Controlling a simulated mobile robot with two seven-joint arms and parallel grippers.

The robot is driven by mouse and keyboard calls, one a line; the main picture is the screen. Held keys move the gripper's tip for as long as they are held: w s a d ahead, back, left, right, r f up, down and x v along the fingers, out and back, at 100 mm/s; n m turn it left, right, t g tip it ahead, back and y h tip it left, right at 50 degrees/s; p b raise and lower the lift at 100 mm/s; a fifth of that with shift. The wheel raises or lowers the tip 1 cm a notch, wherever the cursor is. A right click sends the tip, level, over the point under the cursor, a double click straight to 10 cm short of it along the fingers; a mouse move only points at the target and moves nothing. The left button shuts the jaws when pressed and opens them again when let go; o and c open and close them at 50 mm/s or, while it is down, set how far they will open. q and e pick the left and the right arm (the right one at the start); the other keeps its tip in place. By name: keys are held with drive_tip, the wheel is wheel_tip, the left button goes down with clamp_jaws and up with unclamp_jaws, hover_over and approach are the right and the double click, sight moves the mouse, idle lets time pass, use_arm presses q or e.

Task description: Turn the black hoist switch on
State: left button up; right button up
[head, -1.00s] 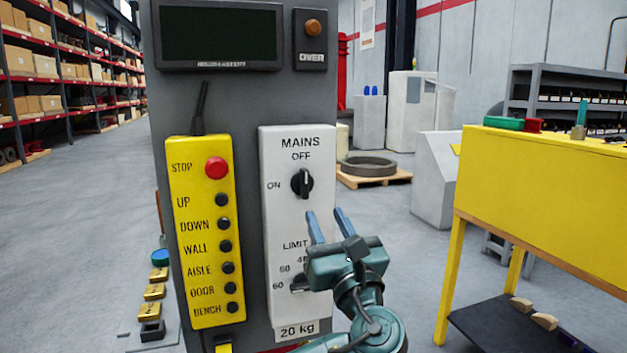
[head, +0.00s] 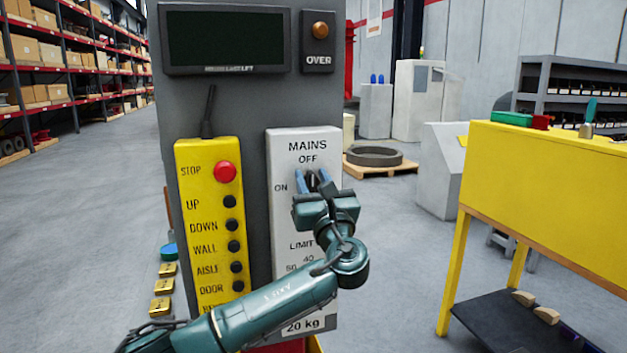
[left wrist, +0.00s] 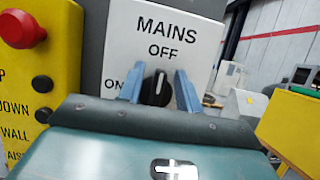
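The black hoist switch (left wrist: 156,88) is a round knob with a white pointer mark on the white MAINS panel (head: 292,230). In the left wrist view its mark points up toward OFF, and ON is printed to its left. In the head view the knob (head: 312,181) is partly covered by my gripper. My left gripper (head: 312,181) has its two blue fingers apart, one on each side of the knob. In the left wrist view the fingers (left wrist: 158,88) show gaps to the knob, so it looks open. My right gripper is not in view.
A yellow button box (head: 209,235) with a red STOP button (head: 225,172) hangs left of the white panel. A limit dial below the switch is mostly hidden by my arm. A yellow bench (head: 560,170) stands at the right. Open floor lies between.

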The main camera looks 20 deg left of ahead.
use_arm(q)
drive_tip(key=shift+c, duration=0.4)
clamp_jaws()
